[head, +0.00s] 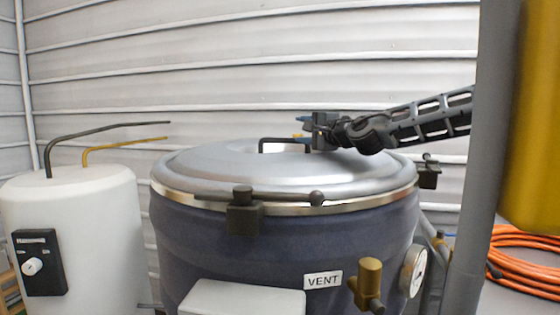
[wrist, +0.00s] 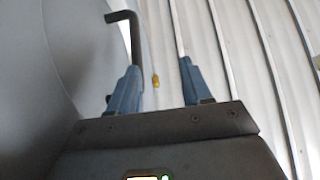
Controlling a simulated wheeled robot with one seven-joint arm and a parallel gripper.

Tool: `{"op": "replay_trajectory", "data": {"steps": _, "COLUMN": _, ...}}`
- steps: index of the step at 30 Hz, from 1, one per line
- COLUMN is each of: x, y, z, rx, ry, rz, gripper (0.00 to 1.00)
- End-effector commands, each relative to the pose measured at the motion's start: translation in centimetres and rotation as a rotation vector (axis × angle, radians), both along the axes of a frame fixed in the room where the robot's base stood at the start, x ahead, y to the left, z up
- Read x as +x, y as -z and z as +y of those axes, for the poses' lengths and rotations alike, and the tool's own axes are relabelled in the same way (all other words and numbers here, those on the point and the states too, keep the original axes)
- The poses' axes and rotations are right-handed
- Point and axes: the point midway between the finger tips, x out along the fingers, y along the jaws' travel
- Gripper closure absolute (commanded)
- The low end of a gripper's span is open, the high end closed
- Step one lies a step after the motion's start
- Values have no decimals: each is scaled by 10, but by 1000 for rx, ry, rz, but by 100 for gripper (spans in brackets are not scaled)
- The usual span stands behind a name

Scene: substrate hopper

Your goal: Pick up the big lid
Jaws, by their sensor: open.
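The big lid (head: 230,170) is a wide, silver, domed disc lying flat on a dark blue-grey vessel (head: 270,250). A dark bar handle (head: 284,143) stands up at its top. My gripper (head: 306,128) is above the lid, close to the right end of the handle. In the wrist view, the two blue fingers of my gripper (wrist: 160,66) are apart with nothing held between them. The handle (wrist: 136,40) shows just ahead of the left fingertip, which hides its lower part. The lid (wrist: 40,70) fills the left side there. I cannot tell whether finger and handle touch.
Dark clamps (head: 243,212) sit on the vessel's rim. A brass valve (head: 369,283) and a gauge (head: 412,268) stick out at the front right. A white tank (head: 75,235) with bent pipes stands left. A grey post (head: 488,160) and an orange hose (head: 525,260) are right.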

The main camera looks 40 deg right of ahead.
Motion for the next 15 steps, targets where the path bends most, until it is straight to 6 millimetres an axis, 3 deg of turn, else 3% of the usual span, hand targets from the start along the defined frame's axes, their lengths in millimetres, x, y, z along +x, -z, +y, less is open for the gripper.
{"op": "replay_trajectory", "data": {"steps": 7, "x": 0, "y": 41, "z": 1, "rx": 4, "ry": 0, "rz": 0, "gripper": 51}}
{"op": "replay_trajectory", "data": {"steps": 15, "x": 19, "y": 39, "z": 1, "rx": 0, "ry": -1, "rz": -2, "gripper": 51}}
